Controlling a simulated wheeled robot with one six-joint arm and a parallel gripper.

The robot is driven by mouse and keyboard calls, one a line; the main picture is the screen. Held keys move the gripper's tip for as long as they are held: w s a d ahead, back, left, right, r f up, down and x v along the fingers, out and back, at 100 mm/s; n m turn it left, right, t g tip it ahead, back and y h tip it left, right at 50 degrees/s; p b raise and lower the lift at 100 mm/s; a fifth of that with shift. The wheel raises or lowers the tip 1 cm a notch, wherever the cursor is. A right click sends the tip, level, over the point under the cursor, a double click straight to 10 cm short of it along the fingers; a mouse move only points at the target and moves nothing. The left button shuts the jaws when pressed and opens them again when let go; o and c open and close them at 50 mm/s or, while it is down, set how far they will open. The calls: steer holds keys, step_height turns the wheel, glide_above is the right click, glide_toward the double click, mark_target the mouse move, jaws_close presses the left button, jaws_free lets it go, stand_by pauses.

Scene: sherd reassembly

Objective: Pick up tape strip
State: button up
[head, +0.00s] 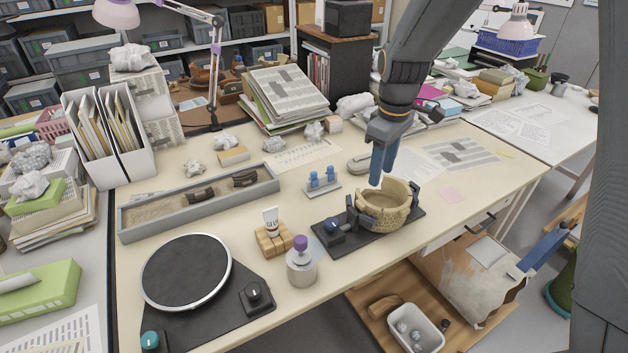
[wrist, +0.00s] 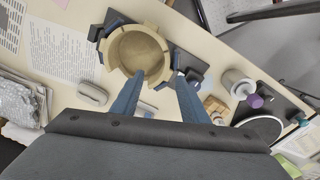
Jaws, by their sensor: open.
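No tape strip can be made out for certain. A small pale stand (head: 322,188) with two blue pieces (head: 314,178) on it sits left of my gripper in the head view; the pieces may be the tape. The stand is only partly visible between my fingers in the wrist view (wrist: 148,107). My gripper (head: 379,182) is open and empty, pointing down just behind the clay vessel (head: 384,212). In the wrist view my two blue fingers (wrist: 159,78) are spread apart, reaching toward the vessel (wrist: 137,58). The vessel's rim is uneven, and dark clamps surround it.
A purple-capped bottle (head: 301,265), a wooden block with a tube (head: 272,240), a turntable (head: 186,270) and a long sherd tray (head: 200,203) stand to the left.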

steer(key=w+a+f+n+b, duration=0.1)
steer(key=w+a+f+n, duration=0.2)
steer(key=w+a+n, duration=0.5)
steer(key=n+b, duration=0.1)
steer(key=n, duration=0.5)
glide_above(314, 172)
steer(key=shift+g, duration=0.4)
step_height(314, 172, down, 5)
steer(key=shift+f, duration=0.2)
steer(key=shift+f+p, duration=1.4)
steer(key=shift+f, duration=2.45)
steer(key=c, duration=0.8)
